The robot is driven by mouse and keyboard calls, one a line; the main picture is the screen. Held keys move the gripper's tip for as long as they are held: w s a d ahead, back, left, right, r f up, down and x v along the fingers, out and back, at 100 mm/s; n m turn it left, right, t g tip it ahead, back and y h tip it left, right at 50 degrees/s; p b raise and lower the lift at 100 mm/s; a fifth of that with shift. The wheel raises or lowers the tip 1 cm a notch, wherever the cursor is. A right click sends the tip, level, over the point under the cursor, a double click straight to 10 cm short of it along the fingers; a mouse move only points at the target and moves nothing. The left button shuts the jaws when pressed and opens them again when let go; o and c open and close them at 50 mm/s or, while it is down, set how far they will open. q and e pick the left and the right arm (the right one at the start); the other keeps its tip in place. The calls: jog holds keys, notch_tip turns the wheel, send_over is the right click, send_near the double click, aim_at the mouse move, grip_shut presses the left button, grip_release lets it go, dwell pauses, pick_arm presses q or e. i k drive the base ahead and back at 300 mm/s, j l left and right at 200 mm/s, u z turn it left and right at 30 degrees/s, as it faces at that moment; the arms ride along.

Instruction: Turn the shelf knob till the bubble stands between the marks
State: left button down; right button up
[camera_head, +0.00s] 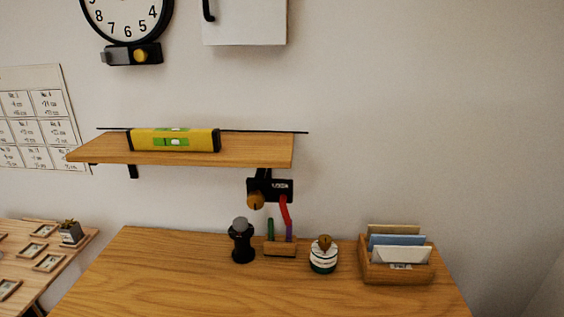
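A wooden shelf (265,150) is fixed to the wall above the table. A yellow spirit level (200,139) with black ends lies on the shelf. Its green vial window (172,141) faces me, but the bubble and marks are too small to read. A knob (255,201), orange-brown and round, sits on a black bracket (283,189) under the shelf's right end. The shelf looks slightly tilted in the picture. Neither of my grippers shows in the head view.
Below the shelf, a wooden table (170,275) carries a black grinder-like object (242,240), a small pen holder (280,249), a striped jar (323,256) and a wooden letter box (395,273). The table's left front is clear. A clock (125,18) hangs above.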

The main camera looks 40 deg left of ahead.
aim_at(256, 200)
jog(key=j+u, duration=0.1)
jog(key=u, duration=1.45)
